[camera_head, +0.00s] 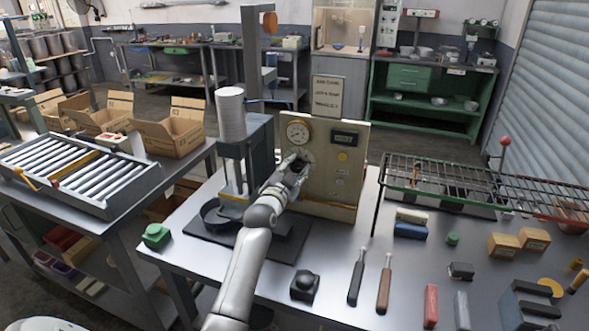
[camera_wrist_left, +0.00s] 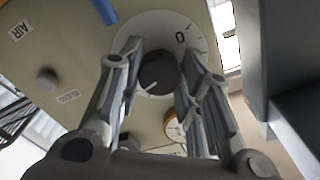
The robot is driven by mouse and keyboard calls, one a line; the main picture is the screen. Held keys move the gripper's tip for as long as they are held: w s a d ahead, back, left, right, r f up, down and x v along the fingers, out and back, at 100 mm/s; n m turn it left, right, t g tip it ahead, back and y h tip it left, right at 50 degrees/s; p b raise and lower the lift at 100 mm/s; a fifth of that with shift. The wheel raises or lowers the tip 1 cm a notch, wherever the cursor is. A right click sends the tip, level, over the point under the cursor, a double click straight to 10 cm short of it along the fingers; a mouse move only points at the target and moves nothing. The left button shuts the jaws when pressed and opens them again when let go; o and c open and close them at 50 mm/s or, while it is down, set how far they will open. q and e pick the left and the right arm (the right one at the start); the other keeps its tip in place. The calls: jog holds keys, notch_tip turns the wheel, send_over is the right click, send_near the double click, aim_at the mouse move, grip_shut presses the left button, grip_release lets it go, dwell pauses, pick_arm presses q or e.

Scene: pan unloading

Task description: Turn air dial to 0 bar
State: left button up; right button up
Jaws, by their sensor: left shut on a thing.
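The dark round air dial (camera_wrist_left: 157,72) is on a pale scale plate (camera_wrist_left: 152,28) in the left wrist view. A printed 0 (camera_wrist_left: 180,38) is on the plate to the dial's upper right. A thin pale mark is visible at the dial's lower left, away from the 0. My left gripper (camera_head: 294,166) is at the front of the cream control panel (camera_head: 326,190), under the round gauge (camera_head: 298,132). In the left wrist view its two fingers are on either side of the dial and shut on it. In the head view the gripper mostly hides the dial. My right gripper is not in view.
A press (camera_head: 246,140) with a stacked white cylinder (camera_head: 231,112) stands left of the panel. A wire rack (camera_head: 455,176) stands to the right. Two handled tools (camera_head: 384,285) and a black button box (camera_head: 305,284) lie on the table in front.

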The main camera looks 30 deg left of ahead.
pick_arm(q)
jog(key=n+p, duration=0.1)
jog(key=n, duration=0.4)
jog(key=shift+p, duration=0.4)
jog(key=n+p, duration=0.1)
jog(key=n, duration=0.3)
jog(key=shift+n, duration=0.3)
jog(key=n+p, duration=0.1)
jog(key=n, duration=0.3)
jog(key=shift+d+n, duration=0.1)
jog(key=shift+n, duration=0.2)
jog(key=n+p, duration=0.1)
jog(key=n, duration=0.4)
jog(key=n+p, duration=0.1)
jog(key=n, duration=0.4)
jog(key=n+p, duration=0.1)
jog(key=n, duration=0.4)
jog(key=shift+r+p, duration=0.1)
jog(key=shift+p, duration=0.3)
jog(key=n+p, duration=0.1)
jog(key=n, duration=0.4)
jog(key=shift+n+p, duration=0.3)
jog(key=shift+n, duration=0.1)
jog(key=shift+n+p, duration=0.55)
jog(key=shift+n, duration=1.25)
